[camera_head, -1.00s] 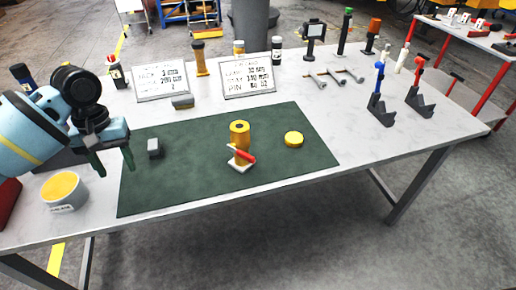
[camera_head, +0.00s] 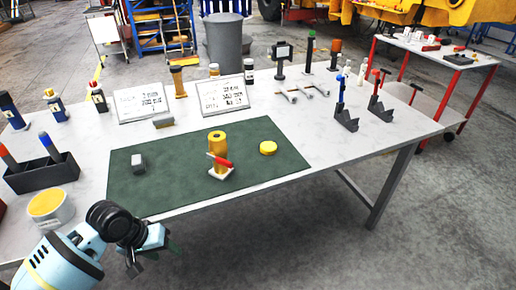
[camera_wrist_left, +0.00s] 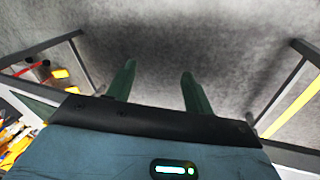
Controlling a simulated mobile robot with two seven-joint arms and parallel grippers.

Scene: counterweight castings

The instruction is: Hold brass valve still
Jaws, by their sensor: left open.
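The brass valve (camera_head: 217,147) stands upright on a small white base near the middle of the green mat (camera_head: 150,190). A red lever (camera_head: 219,160) crosses its front. A round yellow disc (camera_head: 268,148) lies to its right on the mat. My left gripper (camera_head: 155,262) is open and empty, low in front of the table's near edge, well apart from the valve. In the left wrist view its two green fingers (camera_wrist_left: 154,90) are spread with only grey floor beyond them. My right gripper is not in view.
A small grey block (camera_head: 138,163) lies on the mat's left. A yellow-topped tub (camera_head: 48,207) and a dark holder (camera_head: 42,173) stand at the table's left. Two sign plates (camera_head: 222,97) stand behind the mat. Dark stands (camera_head: 346,118) are at the right.

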